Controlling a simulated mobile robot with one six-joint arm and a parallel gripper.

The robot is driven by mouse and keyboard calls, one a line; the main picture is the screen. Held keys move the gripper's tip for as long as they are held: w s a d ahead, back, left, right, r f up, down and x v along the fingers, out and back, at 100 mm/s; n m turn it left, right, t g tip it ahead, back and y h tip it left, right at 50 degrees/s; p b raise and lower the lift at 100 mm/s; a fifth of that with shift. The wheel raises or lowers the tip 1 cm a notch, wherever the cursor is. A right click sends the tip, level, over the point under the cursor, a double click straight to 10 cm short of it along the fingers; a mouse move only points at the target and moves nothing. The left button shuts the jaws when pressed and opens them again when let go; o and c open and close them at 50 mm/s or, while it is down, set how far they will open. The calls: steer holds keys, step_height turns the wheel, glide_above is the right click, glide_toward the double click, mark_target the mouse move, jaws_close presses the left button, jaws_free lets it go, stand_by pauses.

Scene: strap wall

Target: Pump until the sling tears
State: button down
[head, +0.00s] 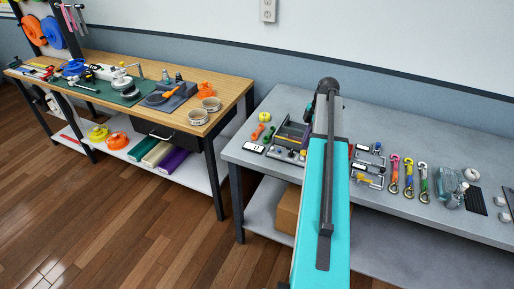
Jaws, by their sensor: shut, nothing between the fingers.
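On the grey bench I see three short coloured straps with metal hook ends: a red one (394,174), a yellow and blue one (408,177) and a green one (423,182). They lie apart, side by side, right of my arm. Left of them, close to my arm, is a metal frame fixture (369,168) with small light panels. Which of these is the sling, and whether it is loaded, I cannot tell. No pump or handle can be clearly made out. My turquoise arm rises through the middle and hides part of the bench. My gripper is not visible.
Left of my arm on the grey bench (490,228) are a dark tray (292,134), an orange tool (257,131) and a small display (253,149). Glassware (452,188) stands at right. A cluttered wooden bench (225,85) stands left; open wooden floor lies before it.

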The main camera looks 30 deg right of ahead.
mark_target(303, 152)
steer(key=shift+f, duration=0.15)
steer(key=shift+f+b, duration=0.8)
steer(key=shift+f, duration=0.75)
steer(key=shift+r+p, duration=0.75)
steer(key=shift+r, duration=0.7)
steer(key=shift+f, duration=0.15)
steer(key=shift+f+b, duration=0.7)
steer(key=shift+f, duration=0.65)
steer(key=shift+r, duration=0.2)
steer(key=shift+r+p, duration=0.75)
steer(key=shift+r, duration=0.55)
